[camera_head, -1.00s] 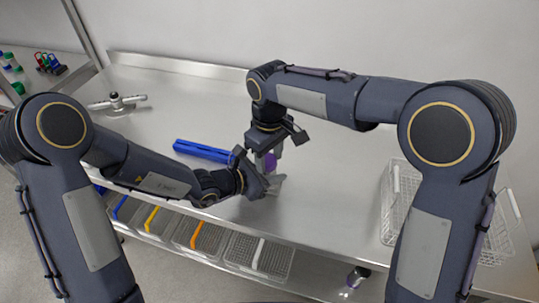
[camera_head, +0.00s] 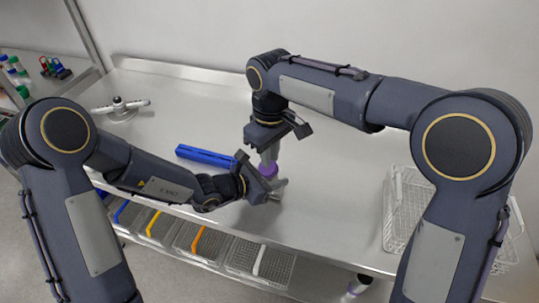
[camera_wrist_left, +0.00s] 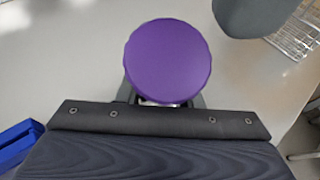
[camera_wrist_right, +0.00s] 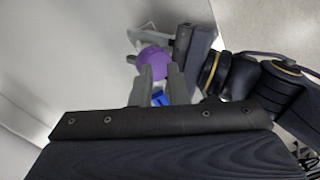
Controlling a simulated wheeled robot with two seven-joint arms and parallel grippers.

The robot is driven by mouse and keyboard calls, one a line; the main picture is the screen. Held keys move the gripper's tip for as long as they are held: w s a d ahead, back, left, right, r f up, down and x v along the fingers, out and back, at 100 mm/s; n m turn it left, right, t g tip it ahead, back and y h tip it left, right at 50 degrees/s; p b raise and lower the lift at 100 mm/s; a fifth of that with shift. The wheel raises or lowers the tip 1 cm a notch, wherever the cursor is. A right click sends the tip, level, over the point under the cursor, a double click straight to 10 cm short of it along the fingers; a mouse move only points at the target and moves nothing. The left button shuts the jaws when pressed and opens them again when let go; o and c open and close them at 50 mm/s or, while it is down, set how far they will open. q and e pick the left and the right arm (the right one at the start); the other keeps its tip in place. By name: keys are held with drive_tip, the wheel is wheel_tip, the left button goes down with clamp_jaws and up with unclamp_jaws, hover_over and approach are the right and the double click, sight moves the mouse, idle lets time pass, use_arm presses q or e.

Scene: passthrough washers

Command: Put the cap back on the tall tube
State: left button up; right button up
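The purple cap (camera_head: 268,169) is upright at my left gripper, just below the right fingertips. In the left wrist view, the round purple top (camera_wrist_left: 167,60) sits above the left fingers and hides most of them. My left gripper (camera_head: 279,187) seems shut on the tall tube just under the cap; the tube body is almost wholly hidden, with only a pale patch below the cap edge. My right gripper (camera_head: 269,152) points down from above. In the right wrist view its fingers (camera_wrist_right: 160,78) are parted with a gap, empty, beside the cap (camera_wrist_right: 153,60).
A blue rack (camera_head: 206,155) lies on the steel table left of the grippers. A white wire basket (camera_head: 405,210) stands at the right. A small white-armed stand (camera_head: 120,107) is at the back left. Bins with coloured handles (camera_head: 200,240) sit below the front edge.

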use_arm(q)
drive_tip(key=o, duration=0.5)
use_arm(e)
drive_tip(key=shift+f, duration=0.1)
use_arm(q)
drive_tip(key=v, duration=0.7)
drive_tip(key=shift+s+a+r, duration=0.1)
drive_tip(key=shift+s+a, duration=0.1)
drive_tip(key=shift+a, duration=0.1)
use_arm(e)
drive_tip(key=shift+d, duration=0.1)
